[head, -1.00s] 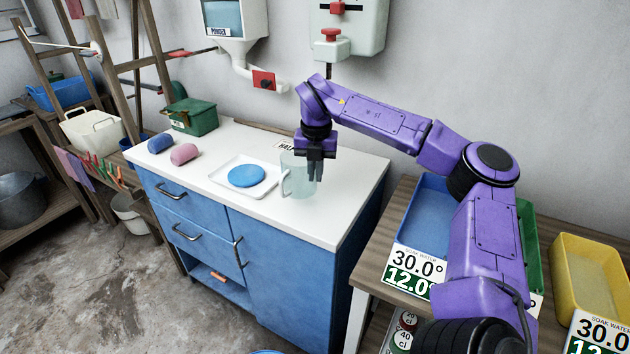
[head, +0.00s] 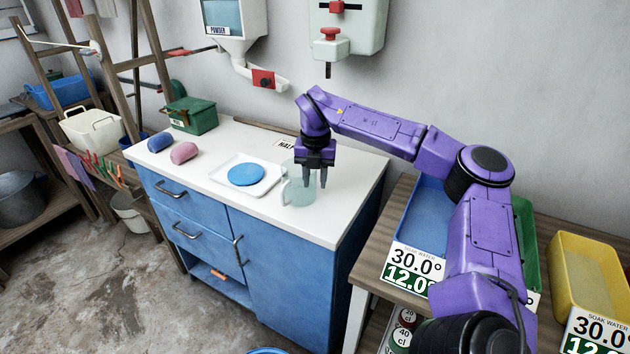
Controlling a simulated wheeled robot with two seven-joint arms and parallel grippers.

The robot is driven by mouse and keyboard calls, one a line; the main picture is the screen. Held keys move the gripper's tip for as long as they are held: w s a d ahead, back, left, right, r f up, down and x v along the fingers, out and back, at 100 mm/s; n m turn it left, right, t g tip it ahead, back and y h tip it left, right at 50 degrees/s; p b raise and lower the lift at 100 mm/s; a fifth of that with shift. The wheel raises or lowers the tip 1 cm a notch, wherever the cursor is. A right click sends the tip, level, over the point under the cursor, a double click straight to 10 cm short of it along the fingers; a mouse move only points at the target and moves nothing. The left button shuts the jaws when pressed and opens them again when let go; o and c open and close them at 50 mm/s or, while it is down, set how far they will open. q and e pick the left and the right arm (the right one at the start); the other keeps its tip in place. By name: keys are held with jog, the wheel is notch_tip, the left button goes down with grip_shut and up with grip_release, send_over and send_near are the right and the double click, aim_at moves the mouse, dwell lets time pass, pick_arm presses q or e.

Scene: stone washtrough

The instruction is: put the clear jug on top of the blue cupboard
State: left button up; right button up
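The clear jug (head: 298,194) stands upright on the white top of the blue cupboard (head: 285,268), with its handle toward the left. My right gripper (head: 315,184) is just above and at the right side of the jug, pointing down with its two fingers apart. One finger overlaps the jug's right side in the picture and the other shows just right of it. I cannot tell whether either finger touches the jug. My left gripper is not in view.
A white tray (head: 262,188) with a blue disc (head: 246,174) lies just left of the jug. Blue and pink rolls (head: 184,152) and a green box (head: 192,116) are farther left. The cupboard top's front right is clear. A blue tub (head: 428,222) stands on the right-hand table.

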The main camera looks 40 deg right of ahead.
jog(key=r, duration=1.1)
jog(key=shift+s+a, duration=0.2)
jog(key=shift+s, duration=0.05)
dwell(0.6)
